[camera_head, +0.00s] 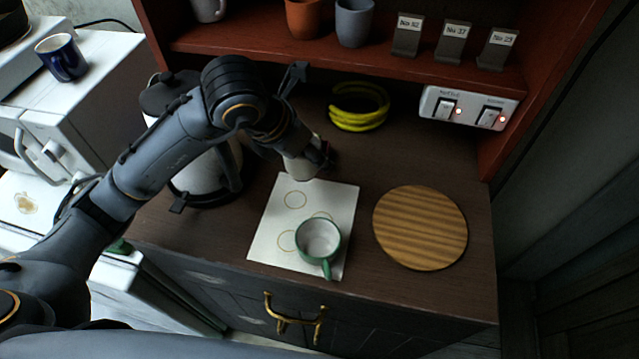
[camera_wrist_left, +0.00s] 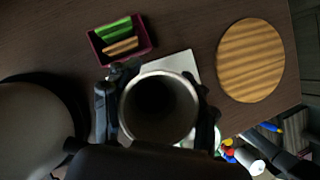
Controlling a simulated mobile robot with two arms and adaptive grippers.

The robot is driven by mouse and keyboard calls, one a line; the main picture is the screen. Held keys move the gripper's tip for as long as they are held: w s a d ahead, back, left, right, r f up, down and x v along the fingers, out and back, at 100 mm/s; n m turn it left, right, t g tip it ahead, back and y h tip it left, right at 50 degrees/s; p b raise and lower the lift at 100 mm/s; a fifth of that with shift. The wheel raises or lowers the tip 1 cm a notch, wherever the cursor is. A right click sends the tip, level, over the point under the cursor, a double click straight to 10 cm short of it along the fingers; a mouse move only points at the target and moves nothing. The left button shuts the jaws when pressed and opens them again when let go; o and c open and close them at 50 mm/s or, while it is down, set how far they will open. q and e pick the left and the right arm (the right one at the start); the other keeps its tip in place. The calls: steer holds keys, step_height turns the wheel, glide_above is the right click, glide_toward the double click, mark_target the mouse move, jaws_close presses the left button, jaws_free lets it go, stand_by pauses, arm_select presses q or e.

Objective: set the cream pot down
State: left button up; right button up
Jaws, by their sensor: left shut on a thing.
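The cream pot (camera_head: 299,166) is held in my left gripper (camera_head: 309,158), near the far edge of the white sheet with ring marks (camera_head: 270,232). In the left wrist view the pot (camera_wrist_left: 158,108) shows its round open mouth, with a dark inside, between the two fingers. The wrist and fingers partly cover the pot in the head view. I cannot tell whether its base touches anything. A green mug with a pale inside (camera_head: 318,241) stands on the near right part of the sheet. My right gripper is not in view.
A round striped wooden board (camera_head: 420,228) lies right of the sheet, bare. A yellow ring-shaped item (camera_head: 358,108) lies behind. A large pale kettle-like vessel (camera_head: 207,172) stands left. A maroon tray (camera_wrist_left: 122,41) holds green and tan pieces. The shelf (camera_head: 390,60) overhangs the back.

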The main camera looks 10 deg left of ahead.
mark_target(308, 168)
arm_select(q)
steer(key=f, duration=0.1)
steer(key=s+f, duration=0.1)
steer(key=f, duration=0.1)
steer(key=shift+a+f+p, duration=0.1)
steer(key=shift+a+p, duration=0.1)
steer(key=shift+p, duration=0.15)
steer(key=shift+w+d+f+p, duration=0.1)
steer(key=shift+w+f+p, duration=0.05)
steer(key=shift+f, duration=0.5)
steer(key=shift+w+f+p, duration=0.1)
steer(key=shift+f+p, duration=0.05)
steer(key=shift+f, duration=1.5)
steer(key=o, duration=1)
steer(key=shift+o, duration=1.4)
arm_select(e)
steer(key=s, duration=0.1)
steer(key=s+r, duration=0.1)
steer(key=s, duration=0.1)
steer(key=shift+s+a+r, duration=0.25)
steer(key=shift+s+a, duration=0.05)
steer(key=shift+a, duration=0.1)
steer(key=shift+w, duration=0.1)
